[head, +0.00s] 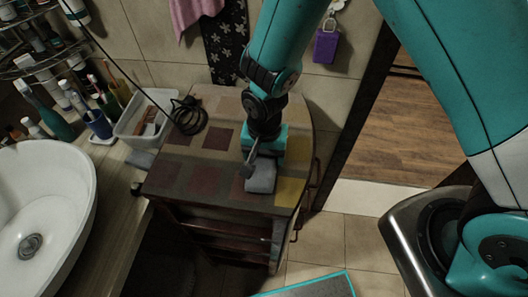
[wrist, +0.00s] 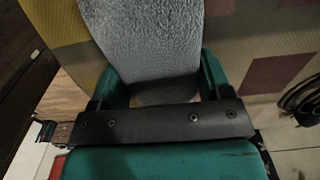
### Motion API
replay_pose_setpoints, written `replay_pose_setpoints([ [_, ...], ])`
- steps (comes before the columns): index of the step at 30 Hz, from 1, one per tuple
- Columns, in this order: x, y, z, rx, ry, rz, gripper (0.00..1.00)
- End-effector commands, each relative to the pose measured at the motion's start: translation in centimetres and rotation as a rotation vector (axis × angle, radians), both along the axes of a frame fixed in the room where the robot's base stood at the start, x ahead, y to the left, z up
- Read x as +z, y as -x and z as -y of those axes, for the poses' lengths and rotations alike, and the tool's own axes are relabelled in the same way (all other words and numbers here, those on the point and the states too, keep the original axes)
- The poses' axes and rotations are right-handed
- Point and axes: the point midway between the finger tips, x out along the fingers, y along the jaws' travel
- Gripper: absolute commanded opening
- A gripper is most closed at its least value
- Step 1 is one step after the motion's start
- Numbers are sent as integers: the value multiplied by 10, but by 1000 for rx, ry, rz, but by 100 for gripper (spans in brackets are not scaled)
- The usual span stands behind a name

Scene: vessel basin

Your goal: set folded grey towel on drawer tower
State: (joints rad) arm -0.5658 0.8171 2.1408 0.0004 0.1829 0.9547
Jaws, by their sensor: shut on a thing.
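The folded grey towel (head: 262,178) is at the front right part of the drawer tower's top, beside a yellow patch. My gripper (head: 264,158) points down over the drawer tower (head: 190,178) and is shut on the towel. In the wrist view the towel (wrist: 150,40) sits between the two teal fingers, with the patterned top (wrist: 245,35) behind it. I cannot tell whether the towel's underside touches the top. The part of the towel inside the gripper is hidden in the head view.
A coiled black cable (head: 188,115) lies at the tower's back left. A white bin (head: 143,118) and a blue cup (head: 98,124) with brushes stand left, behind the white basin (head: 45,205). A doorway opens at right. The top's left and front parts are clear.

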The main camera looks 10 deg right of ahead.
Motion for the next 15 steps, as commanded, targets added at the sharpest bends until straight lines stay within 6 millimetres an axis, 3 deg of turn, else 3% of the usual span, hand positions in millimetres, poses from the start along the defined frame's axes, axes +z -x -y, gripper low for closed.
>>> replay_pose_setpoints([
  [6,-4,0,0,0,0,0,48],
  [7,-4,0,0,0,0,0,74],
  [10,-3,0,0,0,0,0,97],
  [15,-2,0,0,0,1,0,97],
])
